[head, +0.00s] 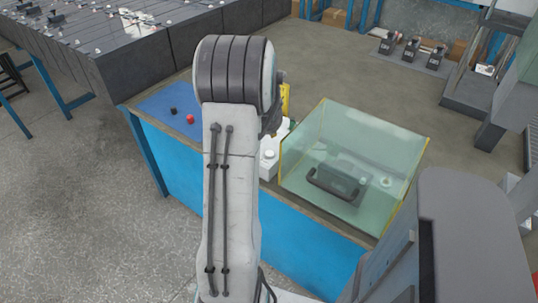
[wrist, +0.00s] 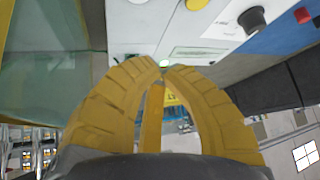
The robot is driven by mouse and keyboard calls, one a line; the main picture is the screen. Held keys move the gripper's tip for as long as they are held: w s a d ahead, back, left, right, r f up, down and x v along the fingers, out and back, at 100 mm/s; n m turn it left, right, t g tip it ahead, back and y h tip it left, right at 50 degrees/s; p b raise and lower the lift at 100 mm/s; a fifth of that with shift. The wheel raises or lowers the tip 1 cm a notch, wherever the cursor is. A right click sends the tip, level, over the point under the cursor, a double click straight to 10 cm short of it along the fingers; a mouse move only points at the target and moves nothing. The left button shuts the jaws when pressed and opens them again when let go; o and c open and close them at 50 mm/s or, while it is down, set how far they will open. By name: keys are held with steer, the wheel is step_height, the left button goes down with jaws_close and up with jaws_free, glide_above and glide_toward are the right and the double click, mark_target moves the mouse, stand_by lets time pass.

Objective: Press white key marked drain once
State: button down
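A white control box (head: 267,166) stands on the bench beside the glass tank, with a round white key (head: 269,154) on top. In the wrist view its white panel (wrist: 130,30) carries a yellow round button (wrist: 196,4), part of a white round key (wrist: 138,1) at the top edge, and a pale oblong piece (wrist: 193,51). No drain marking is readable. My gripper (wrist: 163,70) has yellow fingers with tips together, empty, by the panel's lower edge. A small green spot shows just beyond the tips; contact cannot be told. My arm largely hides the gripper in the head view.
The glass tank (head: 322,135) with yellow edges holds a dark-handled case (head: 338,183), right of the box. Battery rows (head: 120,40) stand at upper left. Grey floor lies left.

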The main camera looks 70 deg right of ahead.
step_height(320, 180, down, 5)
steer(key=b, duration=0.3)
steer(key=shift+s+d+f, duration=0.1)
steer(key=shift+d+f, duration=0.05)
steer(key=shift+f, duration=0.05)
steer(key=shift+f+b, duration=0.6)
steer(key=shift+b, duration=0.15)
steer(key=c, duration=1.9)
jaws_free()
jaws_close()
steer(key=shift+f+b, duration=0.9)
steer(key=shift+b, duration=0.1)
steer(key=shift+r, duration=0.2)
steer(key=shift+r+p, duration=0.5)
steer(key=shift+r, duration=0.2)
